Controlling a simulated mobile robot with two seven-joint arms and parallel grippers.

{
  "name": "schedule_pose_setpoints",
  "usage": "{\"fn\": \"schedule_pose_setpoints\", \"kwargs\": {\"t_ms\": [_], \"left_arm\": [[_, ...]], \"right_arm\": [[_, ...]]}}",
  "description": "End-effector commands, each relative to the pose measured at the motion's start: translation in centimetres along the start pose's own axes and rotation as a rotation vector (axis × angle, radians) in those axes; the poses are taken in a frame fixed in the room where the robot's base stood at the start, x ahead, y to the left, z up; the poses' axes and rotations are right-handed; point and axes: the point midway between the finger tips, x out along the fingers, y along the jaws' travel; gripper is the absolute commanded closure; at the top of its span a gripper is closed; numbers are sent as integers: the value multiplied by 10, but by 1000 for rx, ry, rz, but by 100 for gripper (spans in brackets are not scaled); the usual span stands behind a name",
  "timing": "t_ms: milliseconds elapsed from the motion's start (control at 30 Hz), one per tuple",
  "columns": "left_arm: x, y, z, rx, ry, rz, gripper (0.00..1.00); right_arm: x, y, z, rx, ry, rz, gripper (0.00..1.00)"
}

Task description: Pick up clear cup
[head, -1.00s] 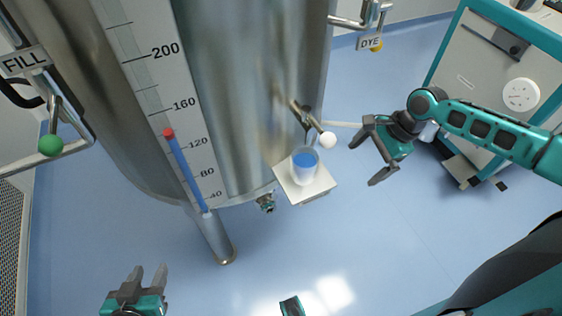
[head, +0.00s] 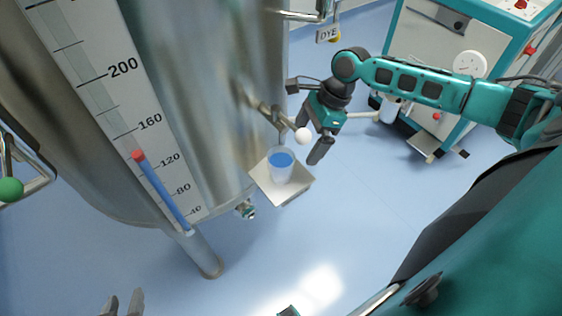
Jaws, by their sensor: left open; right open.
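The clear cup (head: 282,167) stands upright on a small pale square shelf (head: 293,192) beside the steel tank. Blue liquid shows inside it. My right gripper (head: 303,120) is open and empty, just above and to the right of the cup, apart from it. One of its fingers reaches down near the shelf's upper right side; the other points toward the tank by the tap. My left gripper (head: 123,302) is open at the bottom left edge, with only its fingertips in view, far from the cup.
A tap with a white ball knob (head: 303,135) sticks out from the tank (head: 205,90) right above the cup, close to my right gripper. A teal and white cabinet (head: 470,45) stands at the upper right. A tank leg (head: 207,255) stands below. The blue floor is otherwise open.

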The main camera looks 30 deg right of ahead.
Motion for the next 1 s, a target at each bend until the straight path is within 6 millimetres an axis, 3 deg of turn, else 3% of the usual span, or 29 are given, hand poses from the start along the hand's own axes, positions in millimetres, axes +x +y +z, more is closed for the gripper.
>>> {"fn": "schedule_pose_setpoints", "kwargs": {"t_ms": [200,400,700,1000], "left_arm": [[1,1,1,-2,-1,2,57],[6,4,7,-6,-5,9,57],[5,5,1,-7,4,12,57],[6,5,0,-5,6,12,57]], "right_arm": [[16,4,38,-7,-5,0,0],[43,4,36,-2,-1,0,0],[45,4,36,-3,0,-1,1],[45,4,36,-3,0,-1,30]]}}
